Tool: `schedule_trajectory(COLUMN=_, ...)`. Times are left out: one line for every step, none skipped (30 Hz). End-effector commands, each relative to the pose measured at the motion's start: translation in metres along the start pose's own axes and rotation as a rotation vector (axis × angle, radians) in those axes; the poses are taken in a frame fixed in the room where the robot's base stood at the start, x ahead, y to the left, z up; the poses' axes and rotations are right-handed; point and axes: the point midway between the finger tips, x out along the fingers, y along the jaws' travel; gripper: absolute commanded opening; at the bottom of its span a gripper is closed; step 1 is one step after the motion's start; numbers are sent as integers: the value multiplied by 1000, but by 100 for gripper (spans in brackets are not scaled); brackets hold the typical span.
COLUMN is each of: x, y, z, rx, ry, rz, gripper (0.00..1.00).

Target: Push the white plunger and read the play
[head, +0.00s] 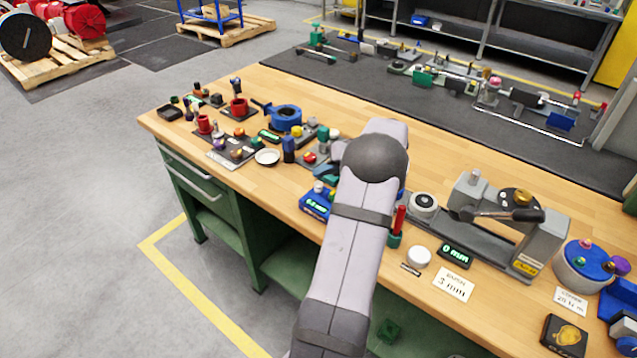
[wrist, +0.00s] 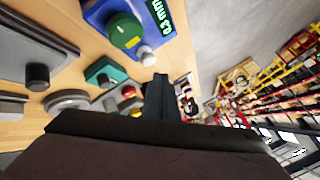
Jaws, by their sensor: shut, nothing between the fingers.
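The white plunger (wrist: 147,55) sticks out of the side of a blue gauge box (wrist: 108,12) in the wrist view. The box carries a round green knob (wrist: 125,33) and a lit display (wrist: 160,15) that seems to read 0.2 mm, though the first digit is hard to make out. My gripper (wrist: 160,80) is shut and empty, its dark fingertips close to the plunger. I cannot tell whether they touch. In the head view the blue box (head: 313,207) stands near the bench's front edge, with my arm just right of it. My arm largely hides the gripper there.
The wooden bench (head: 290,85) is crowded. Left of my arm are red cups, a blue ring-shaped fixture (head: 286,117) and a white dish (head: 267,157). Right of it are a red-handled tool (head: 398,222), a 0 mm display (head: 455,255) and a grey clamp fixture (head: 500,225).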

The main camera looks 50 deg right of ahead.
Motion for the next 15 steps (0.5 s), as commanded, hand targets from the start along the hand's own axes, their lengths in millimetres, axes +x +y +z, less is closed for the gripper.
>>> schedule_trajectory(x=-4, y=-3, z=-3, rx=-1, ry=1, rz=0, gripper=0)
schedule_trajectory(x=-6, y=-4, z=-5, rx=-2, ry=1, rz=1, gripper=0)
schedule_trajectory(x=-8, y=-6, z=-6, rx=-2, ry=1, rz=1, gripper=0)
schedule_trajectory(x=-10, y=-7, z=-8, rx=-3, ry=1, rz=1, gripper=0)
schedule_trajectory(x=-12, y=-9, z=-9, rx=-3, ry=1, rz=1, gripper=0)
schedule_trajectory(x=-15, y=-11, z=-11, rx=-3, ry=1, rz=2, gripper=0)
schedule_trajectory(x=-17, y=-12, z=-13, rx=-2, ry=1, rz=2, gripper=0)
schedule_trajectory(x=-19, y=-13, z=-14, rx=-2, ry=1, rz=2, gripper=0)
schedule_trajectory(x=-21, y=-15, z=-16, rx=-2, ry=1, rz=2, gripper=0)
schedule_trajectory(x=-23, y=-16, z=-17, rx=-2, ry=1, rz=1, gripper=0)
schedule_trajectory(x=-25, y=-18, z=-18, rx=-3, ry=1, rz=1, gripper=0)
schedule_trajectory(x=-26, y=-19, z=-19, rx=-2, ry=0, rz=1, gripper=0)
schedule_trajectory(x=-28, y=-20, z=-20, rx=-2, ry=0, rz=0, gripper=0)
schedule_trajectory(x=-29, y=-21, z=-21, rx=-2, ry=0, rz=0, gripper=0)
schedule_trajectory(x=-30, y=-22, z=-21, rx=-1, ry=0, rz=0, gripper=0)
